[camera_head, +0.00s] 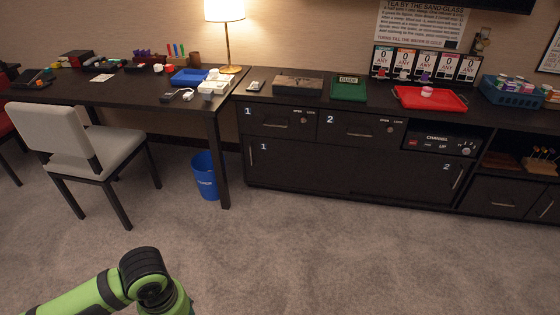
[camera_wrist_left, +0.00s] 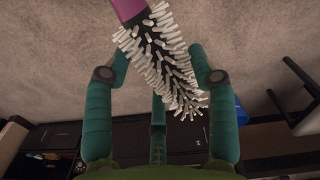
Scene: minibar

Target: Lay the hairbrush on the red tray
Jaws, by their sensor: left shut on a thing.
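The hairbrush (camera_wrist_left: 165,75) has white bristles on a dark head and a purple handle, which runs out of the top of the left wrist view. My left gripper (camera_wrist_left: 158,54) is shut on its bristled head, one finger on each side, above the carpet. In the head view only my green left arm shows at the bottom left; its gripper and the brush are out of that picture. The red tray (camera_head: 452,104) lies on the long dark cabinet at the right, far from my arm. A small round pink and white thing (camera_head: 427,91) stands on it. My right gripper is in neither view.
A green tray (camera_head: 349,88) and a brown box (camera_head: 298,85) lie left of the red tray, and a blue basket (camera_head: 512,96) stands right of it. A pale chair (camera_head: 75,135) and blue bin (camera_head: 205,178) stand at the left. Carpet before the cabinet is clear.

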